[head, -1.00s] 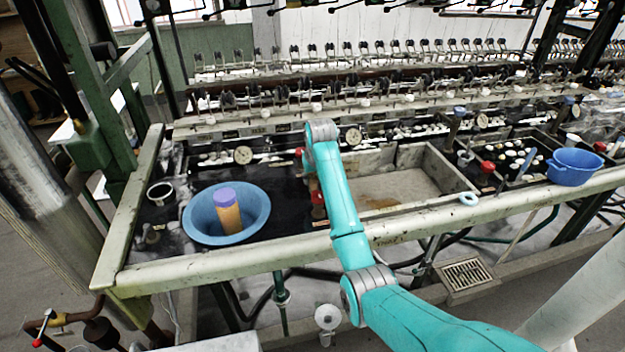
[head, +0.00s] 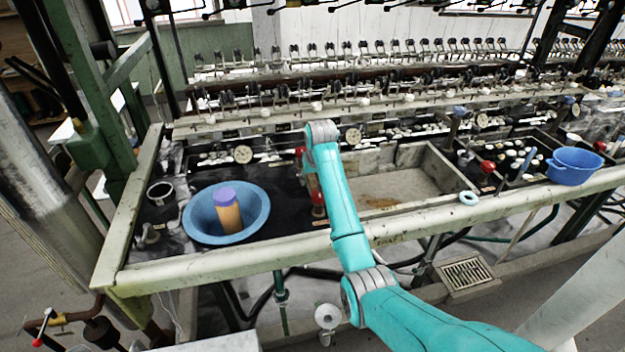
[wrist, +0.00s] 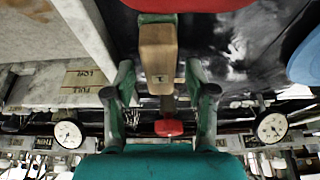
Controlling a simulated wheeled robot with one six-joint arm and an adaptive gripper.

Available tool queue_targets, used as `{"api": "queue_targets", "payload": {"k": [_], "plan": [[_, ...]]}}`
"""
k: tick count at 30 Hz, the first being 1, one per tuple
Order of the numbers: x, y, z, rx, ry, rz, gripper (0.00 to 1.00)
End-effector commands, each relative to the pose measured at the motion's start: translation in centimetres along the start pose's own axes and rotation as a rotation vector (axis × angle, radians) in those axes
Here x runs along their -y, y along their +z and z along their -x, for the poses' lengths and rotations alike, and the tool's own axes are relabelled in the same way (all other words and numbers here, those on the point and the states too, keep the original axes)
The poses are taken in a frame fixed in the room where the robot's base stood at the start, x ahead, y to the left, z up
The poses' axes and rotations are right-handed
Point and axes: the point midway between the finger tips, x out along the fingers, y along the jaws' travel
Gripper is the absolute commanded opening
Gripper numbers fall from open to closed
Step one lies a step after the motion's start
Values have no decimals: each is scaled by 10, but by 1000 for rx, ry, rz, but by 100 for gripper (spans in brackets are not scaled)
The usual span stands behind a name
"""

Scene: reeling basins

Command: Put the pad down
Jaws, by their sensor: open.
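My gripper (wrist: 160,72) is open in the wrist view, its two green fingers apart. A light wooden block (wrist: 157,48) shows upright between and beyond the fingertips, with gaps visible at both sides. A red piece (wrist: 190,4) lies at the top edge of that view, close to the block. I cannot tell for sure which thing is the pad, or whether the block and red piece are one. In the head view my teal arm hides the gripper; red parts (head: 318,211) show just left of the arm, on the divider between the basins.
A blue bowl (head: 196,218) holding a brown cylinder with a purple top (head: 226,200) sits left. A pale empty basin (head: 440,160) lies right of my arm. Gauges and reeling rows stand behind.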

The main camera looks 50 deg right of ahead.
Motion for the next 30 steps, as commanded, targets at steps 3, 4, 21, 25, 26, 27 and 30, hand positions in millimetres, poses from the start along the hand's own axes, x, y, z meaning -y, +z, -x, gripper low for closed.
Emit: {"api": "queue_targets", "payload": {"k": [3,4,21,25,26,27,30], "plan": [[0,-1,18,-4,0,0,56],[0,-1,23,-4,0,0,56],[0,0,113,-1,0,0,56],[0,0,116,0,0,0,56],[0,0,116,0,0,0,56],[0,0,116,0,0,0,56],[0,0,116,0,0,0,56]]}}
